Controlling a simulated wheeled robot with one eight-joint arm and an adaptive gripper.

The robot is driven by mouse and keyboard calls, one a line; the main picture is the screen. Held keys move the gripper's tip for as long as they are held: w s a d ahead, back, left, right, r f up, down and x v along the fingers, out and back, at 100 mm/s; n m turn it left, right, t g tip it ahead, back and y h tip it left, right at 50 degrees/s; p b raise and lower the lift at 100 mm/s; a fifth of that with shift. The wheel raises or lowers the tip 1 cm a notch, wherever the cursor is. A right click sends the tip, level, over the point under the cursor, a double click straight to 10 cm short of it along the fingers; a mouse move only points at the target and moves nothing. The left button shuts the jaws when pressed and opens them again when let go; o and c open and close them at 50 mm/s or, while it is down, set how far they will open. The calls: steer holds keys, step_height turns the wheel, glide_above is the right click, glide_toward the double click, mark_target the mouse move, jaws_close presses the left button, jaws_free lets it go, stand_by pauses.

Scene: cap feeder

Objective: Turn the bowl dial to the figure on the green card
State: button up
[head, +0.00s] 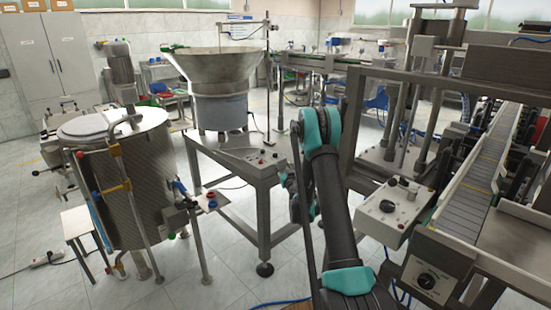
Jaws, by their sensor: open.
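The large metal feeder bowl (215,66) stands on a grey drum on a steel table. A low grey control box (250,158) with small knobs sits on that table, in front of the bowl. Which knob is the bowl dial, and its setting, are too small to tell. I cannot make out a green card with a figure. My gripper (284,179) is open at the right end of the control box, mostly hidden by my teal and black arm. I cannot tell whether it touches the box.
A grey box with a black knob (387,206) and a white-marked dial (427,281) are at the right, beside the conveyor (480,165). A steel tank (125,185) stands at the left. A steel frame post (352,130) rises just right of my arm.

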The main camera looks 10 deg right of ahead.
mark_target(276, 155)
steer(key=w+y, duration=0.1)
steer(key=w, duration=0.3)
steer(key=w+a+n+y, duration=0.1)
steer(key=w, duration=0.4)
steer(key=w+a+n+y, duration=0.1)
steer(key=w, duration=0.3)
steer(key=shift+w+a+r+g, duration=0.1)
steer(key=shift+w+a+g, duration=0.05)
steer(key=shift+w+g, duration=0.15)
jaws_close()
